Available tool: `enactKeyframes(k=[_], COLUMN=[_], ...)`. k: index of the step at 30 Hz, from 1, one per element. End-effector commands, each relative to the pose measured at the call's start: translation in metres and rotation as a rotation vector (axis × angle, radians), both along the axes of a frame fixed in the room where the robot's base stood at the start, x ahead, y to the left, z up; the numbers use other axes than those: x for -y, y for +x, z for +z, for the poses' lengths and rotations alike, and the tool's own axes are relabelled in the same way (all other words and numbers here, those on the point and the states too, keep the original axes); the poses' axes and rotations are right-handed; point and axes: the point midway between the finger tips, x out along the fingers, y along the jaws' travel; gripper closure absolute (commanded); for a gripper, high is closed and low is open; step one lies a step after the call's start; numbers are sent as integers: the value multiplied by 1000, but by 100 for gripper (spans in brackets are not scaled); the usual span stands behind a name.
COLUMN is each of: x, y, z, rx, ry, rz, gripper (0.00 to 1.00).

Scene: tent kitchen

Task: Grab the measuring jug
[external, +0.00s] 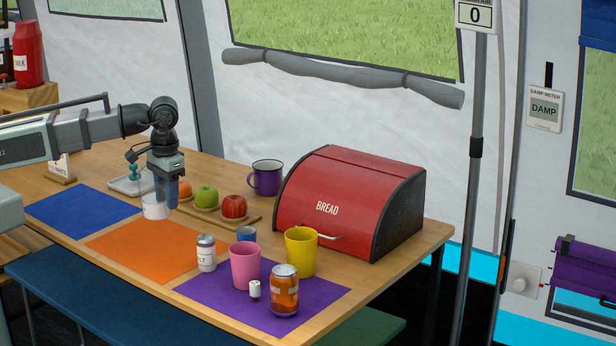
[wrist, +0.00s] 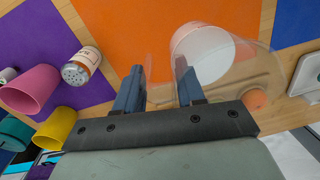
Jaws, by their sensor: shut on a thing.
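The measuring jug (external: 155,207) is clear with a whitish round base or contents. It is at the gripper's fingertips, over the table between the blue and orange mats. In the wrist view the jug (wrist: 207,54) shows as a see-through outline right of centre. My gripper (external: 167,204) points down and is shut on the jug; its two fingers (wrist: 158,82) have a gap between them where the clear edge lies. I cannot tell whether the fingers hold the handle or the wall, nor whether the jug touches the table.
Behind are a fruit board (external: 250,219), purple mug (external: 266,177) and red bread bin (external: 335,205). The orange mat (external: 145,249) is mostly clear.

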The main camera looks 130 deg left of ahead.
Motion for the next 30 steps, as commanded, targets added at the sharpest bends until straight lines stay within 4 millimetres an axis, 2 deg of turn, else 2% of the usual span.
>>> enactKeyframes(k=[12, 30], x=[0, 0], y=[0, 0], z=[22, 27], rx=[0, 0], ry=[1, 0], rz=[0, 0], gripper=[100, 100])
